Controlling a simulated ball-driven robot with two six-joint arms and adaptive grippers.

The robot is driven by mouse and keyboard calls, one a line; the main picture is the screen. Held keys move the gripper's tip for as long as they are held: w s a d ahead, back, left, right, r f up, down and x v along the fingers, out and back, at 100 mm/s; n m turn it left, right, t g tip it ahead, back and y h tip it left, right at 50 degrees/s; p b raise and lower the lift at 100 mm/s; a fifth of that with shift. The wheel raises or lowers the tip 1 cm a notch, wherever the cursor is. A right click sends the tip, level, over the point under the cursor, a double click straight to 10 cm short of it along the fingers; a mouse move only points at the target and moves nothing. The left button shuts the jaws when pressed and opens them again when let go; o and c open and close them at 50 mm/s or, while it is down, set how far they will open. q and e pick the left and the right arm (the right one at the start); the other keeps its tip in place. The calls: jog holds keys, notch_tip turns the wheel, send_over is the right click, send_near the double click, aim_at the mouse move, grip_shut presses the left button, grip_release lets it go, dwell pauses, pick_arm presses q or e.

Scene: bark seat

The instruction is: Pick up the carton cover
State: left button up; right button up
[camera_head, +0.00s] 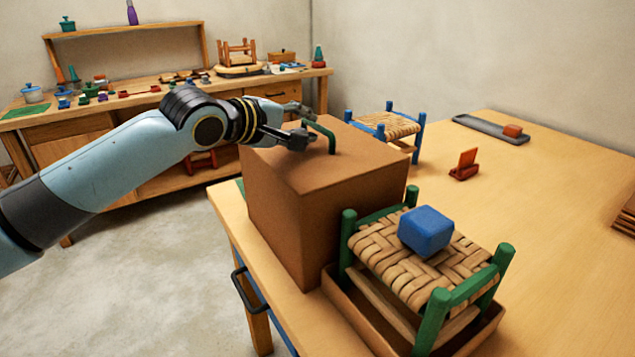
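The carton cover (290,195) is a plain brown box shape standing on the near left part of the table, with a green handle (325,132) on its top. My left gripper (306,124) reaches in from the left just above the top. Its two dark fingers look spread apart, with the near end of the handle at or between their tips. I cannot tell whether they touch the handle. What is under the cover is hidden. My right gripper is not in view.
A green stool (400,262) with a woven seat stands in a brown tray (350,318) right in front of the cover, a blue block (426,231) on it. A blue stool (391,125) stands behind. The right table (540,220) is mostly clear around a small red object (465,165).

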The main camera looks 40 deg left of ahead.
aim_at(315, 127)
pick_arm(q)
jog(key=x, duration=0.4)
jog(key=shift+w+d+f, duration=0.15)
grip_shut()
dwell(0.4)
